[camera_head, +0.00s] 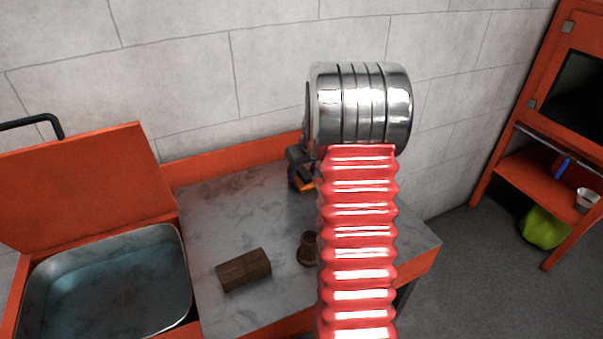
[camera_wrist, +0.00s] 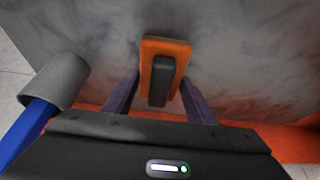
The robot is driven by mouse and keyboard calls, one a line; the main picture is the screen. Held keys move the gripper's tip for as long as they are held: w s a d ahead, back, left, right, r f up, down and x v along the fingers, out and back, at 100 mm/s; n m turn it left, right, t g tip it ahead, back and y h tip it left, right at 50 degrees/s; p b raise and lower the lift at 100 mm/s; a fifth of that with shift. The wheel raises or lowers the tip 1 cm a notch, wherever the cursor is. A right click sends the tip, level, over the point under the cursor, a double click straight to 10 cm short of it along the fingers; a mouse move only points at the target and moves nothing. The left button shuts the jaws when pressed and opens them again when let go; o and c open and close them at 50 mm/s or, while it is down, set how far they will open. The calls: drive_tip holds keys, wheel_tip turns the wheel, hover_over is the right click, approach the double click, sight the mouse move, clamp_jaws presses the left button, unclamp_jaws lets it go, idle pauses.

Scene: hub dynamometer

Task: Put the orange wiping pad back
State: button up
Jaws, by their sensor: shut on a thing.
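The orange wiping pad (camera_wrist: 152,47) with a dark grip block on its back shows in the wrist view, between the two fingers of my gripper (camera_wrist: 160,80). My gripper is shut on it. In the head view the pad's orange edge (camera_head: 306,185) shows below my gripper (camera_head: 303,178), over the back part of the grey bench top (camera_head: 220,215). My arm hides part of the gripper and bench there. I cannot tell whether the pad touches the bench.
A brown block (camera_head: 244,269) and a small brown pot (camera_head: 308,248) stand on the bench. A water basin (camera_head: 188,270) with a raised orange lid (camera_head: 85,185) is at left. An orange shelf unit (camera_head: 510,165) stands at right. A grey cylinder (camera_wrist: 58,80) with a blue bar lies left in the wrist view.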

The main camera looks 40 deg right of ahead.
drive_tip(key=o, duration=1)
drive_tip(key=shift+o, duration=0.2)
drive_tip(key=v, duration=1.2)
drive_tip(key=shift+r, duration=0.1)
